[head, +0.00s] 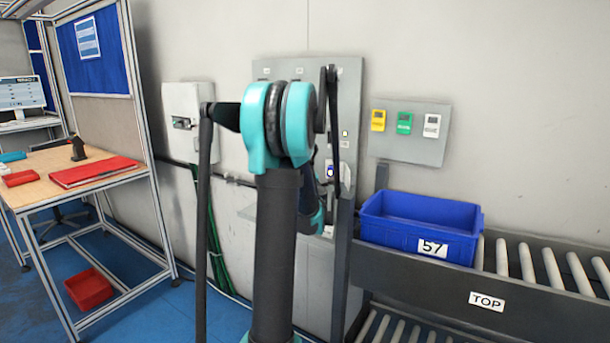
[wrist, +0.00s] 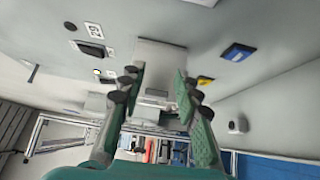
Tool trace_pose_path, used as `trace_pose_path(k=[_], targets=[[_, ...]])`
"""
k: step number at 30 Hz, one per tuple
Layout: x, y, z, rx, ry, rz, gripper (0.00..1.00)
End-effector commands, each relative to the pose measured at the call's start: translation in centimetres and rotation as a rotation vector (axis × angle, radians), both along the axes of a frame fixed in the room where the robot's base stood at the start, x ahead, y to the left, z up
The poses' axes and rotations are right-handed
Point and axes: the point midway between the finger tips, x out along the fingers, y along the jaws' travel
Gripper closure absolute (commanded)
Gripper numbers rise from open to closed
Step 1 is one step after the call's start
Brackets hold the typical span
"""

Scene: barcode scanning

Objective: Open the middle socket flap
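In the wrist view my gripper (wrist: 157,82) is open, with its two teal-padded fingers spread apart. A pale grey box-like piece (wrist: 162,50) shows between and beyond the fingertips on a grey panel (wrist: 135,18). It may be the middle socket flap, but I cannot tell for sure, nor whether the fingers touch it. A dark fitting (wrist: 90,49) lies to its left and a blue one (wrist: 238,52) to its right. In the head view my arm covers much of the grey wall panel (head: 348,90), and my fingers are hidden.
A panel with yellow, green and white units (head: 410,148) hangs to the right. Below it a blue crate (head: 390,222) marked 57 sits on a roller conveyor (head: 550,262). A white wall box (head: 190,105) and a workbench (head: 40,190) are to the left.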

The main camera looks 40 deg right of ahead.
Motion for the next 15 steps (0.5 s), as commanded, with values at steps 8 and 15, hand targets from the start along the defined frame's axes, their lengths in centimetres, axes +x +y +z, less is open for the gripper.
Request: trace_pose_path(k=[8,15], targets=[[0.1,0.3,0.0,0.0,0.0,0.006,0.55],[-1.0,1.0,0.0,-0.001,0.001,0.006,0.55]])
